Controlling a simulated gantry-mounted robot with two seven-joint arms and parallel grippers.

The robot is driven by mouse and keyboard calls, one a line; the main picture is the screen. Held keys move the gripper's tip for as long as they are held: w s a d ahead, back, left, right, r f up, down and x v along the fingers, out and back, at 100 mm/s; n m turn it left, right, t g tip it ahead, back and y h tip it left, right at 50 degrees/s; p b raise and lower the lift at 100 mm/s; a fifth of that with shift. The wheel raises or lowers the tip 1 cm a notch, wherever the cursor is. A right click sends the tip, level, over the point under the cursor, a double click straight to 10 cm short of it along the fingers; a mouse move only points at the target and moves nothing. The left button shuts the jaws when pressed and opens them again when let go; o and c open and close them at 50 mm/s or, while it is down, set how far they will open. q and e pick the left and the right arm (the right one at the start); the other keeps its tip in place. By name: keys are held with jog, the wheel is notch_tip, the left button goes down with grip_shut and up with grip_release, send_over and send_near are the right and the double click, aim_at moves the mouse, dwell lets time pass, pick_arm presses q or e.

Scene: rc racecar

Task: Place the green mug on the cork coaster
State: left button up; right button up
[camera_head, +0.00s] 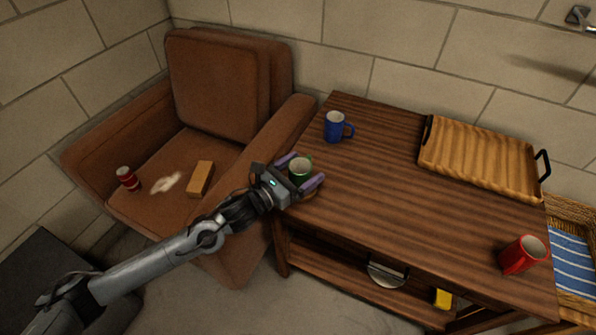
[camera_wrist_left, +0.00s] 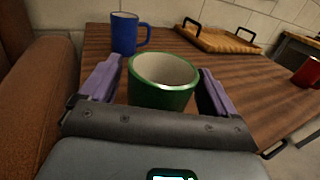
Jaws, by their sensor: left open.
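The green mug (camera_head: 300,175) stands upright near the left edge of the wooden table. It also shows in the wrist view (camera_wrist_left: 160,95), its pale inside facing up. My left gripper (camera_head: 305,168) is open, with one purple finger on each side of the mug. In the wrist view small gaps show between the fingers and the mug. A thin brown rounded edge (camera_head: 312,194) shows below the mug and gripper; it looks like the cork coaster, mostly hidden. I cannot tell exactly how the mug's base rests on it. My right gripper is not in view.
A blue mug (camera_head: 334,127) stands behind the green one. A ribbed wooden tray (camera_head: 480,158) with black handles lies at the back right, and a red mug (camera_head: 522,255) near the right front. The table's middle is clear. A brown armchair (camera_head: 225,95) adjoins the table's left side.

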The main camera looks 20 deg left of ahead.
pick_arm(q)
jog(key=shift+r, duration=0.2)
jog(key=shift+s+a, duration=0.1)
jog(key=shift+s, duration=0.1)
jog(key=p+v, duration=0.2)
jog(key=v, duration=0.9)
jog(key=shift+s+a, duration=0.15)
jog(key=shift+s, duration=0.1)
